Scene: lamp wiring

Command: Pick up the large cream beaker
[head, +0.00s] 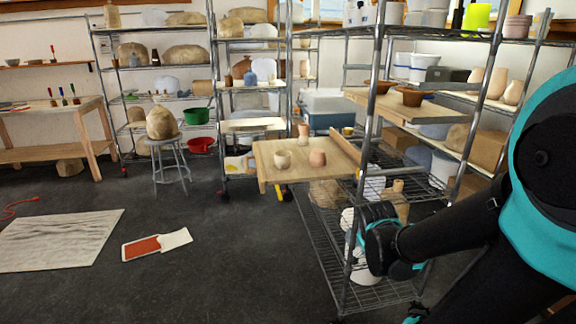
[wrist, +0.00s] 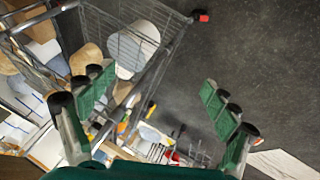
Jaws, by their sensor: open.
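A cream pot (head: 283,159), which looks like the large cream beaker, stands upright at the left of a wooden board (head: 285,174) in the head view. A pinkish pot (head: 317,158) stands to its right, and a taller pinkish vessel (head: 303,131) stands behind. My gripper (wrist: 158,104) is open and empty in the wrist view, its green pads spread wide. Wire shelving and dark floor show beyond and between the fingers. I cannot make out the cream beaker in the wrist view. In the head view my arm reaches left, low beside the wire rack and below the board.
The metal wire rack (head: 341,245) stands close to my arm, and its posts and shelves crowd that side. A stool (head: 170,160) bears a wrapped lump. A mat (head: 58,241) and a red-and-white item (head: 156,244) lie on the floor. The floor at front left is mostly clear.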

